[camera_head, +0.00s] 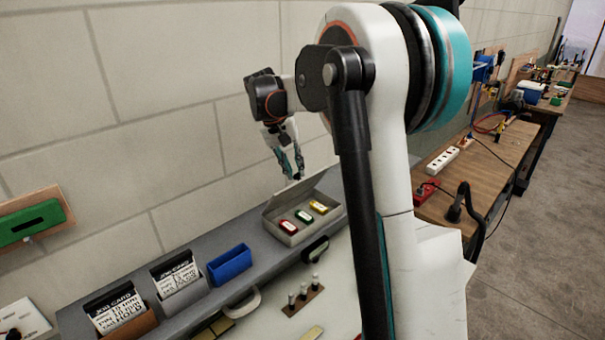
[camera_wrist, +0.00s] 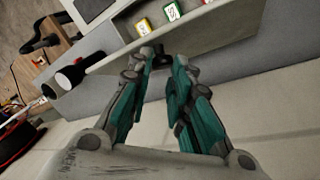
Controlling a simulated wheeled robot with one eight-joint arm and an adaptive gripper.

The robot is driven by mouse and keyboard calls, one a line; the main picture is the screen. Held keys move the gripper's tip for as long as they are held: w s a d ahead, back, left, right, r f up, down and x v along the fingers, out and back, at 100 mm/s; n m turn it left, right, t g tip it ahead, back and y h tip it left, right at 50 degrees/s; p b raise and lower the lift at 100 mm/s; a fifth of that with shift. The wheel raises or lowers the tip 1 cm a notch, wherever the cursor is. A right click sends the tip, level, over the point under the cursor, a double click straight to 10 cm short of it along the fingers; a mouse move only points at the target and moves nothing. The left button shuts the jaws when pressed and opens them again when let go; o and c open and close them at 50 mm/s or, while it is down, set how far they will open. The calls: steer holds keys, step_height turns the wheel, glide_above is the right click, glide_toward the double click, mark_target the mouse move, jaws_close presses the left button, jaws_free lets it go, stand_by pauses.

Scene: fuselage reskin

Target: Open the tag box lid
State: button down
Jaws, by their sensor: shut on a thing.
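The tag box (camera_head: 290,238) is a grey box on the grey shelf along the wall. Its lid (camera_head: 290,193) stands raised at the back, and the inside shows. Red, green and yellow tags (camera_head: 304,216) lie in it, and they also show in the wrist view (camera_wrist: 172,11). My gripper (camera_head: 296,174) is at the lid's upper edge. In the wrist view my gripper (camera_wrist: 162,60) has its fingertips around a small dark knob (camera_wrist: 160,54) on the lid (camera_wrist: 215,27). It is shut on that knob, which the fingertips partly hide.
A blue bin (camera_head: 230,265) and job card holders (camera_head: 177,277) stand left of the box. A dark handle-like item (camera_head: 315,249) and a peg block (camera_head: 303,296) are in front. The wall (camera_head: 150,120) is close behind. A wooden bench (camera_head: 490,165) stands to the right.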

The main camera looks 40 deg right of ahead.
steer(key=shift+w+a+f, duration=0.2)
steer(key=shift+w, duration=0.4)
steer(key=shift+w+a+f, duration=0.15)
steer(key=shift+w+f, duration=0.1)
steer(key=shift+w, duration=0.35)
steer(key=shift+w+a+f, duration=0.2)
steer(key=shift+w, duration=0.4)
steer(key=c, duration=1.7)
jaws_free()
steer(key=shift+w+a, duration=0.1)
steer(key=o, duration=0.5)
steer(key=shift+w+a+f, duration=0.25)
steer(key=shift+w+a, duration=0.2)
steer(key=shift+w, duration=0.15)
steer(key=shift+w+d+f, duration=0.1)
steer(key=shift+d, duration=0.15)
steer(key=shift+c, duration=0.4)
steer(key=shift+d, duration=0.3)
steer(key=shift+c, duration=0.7)
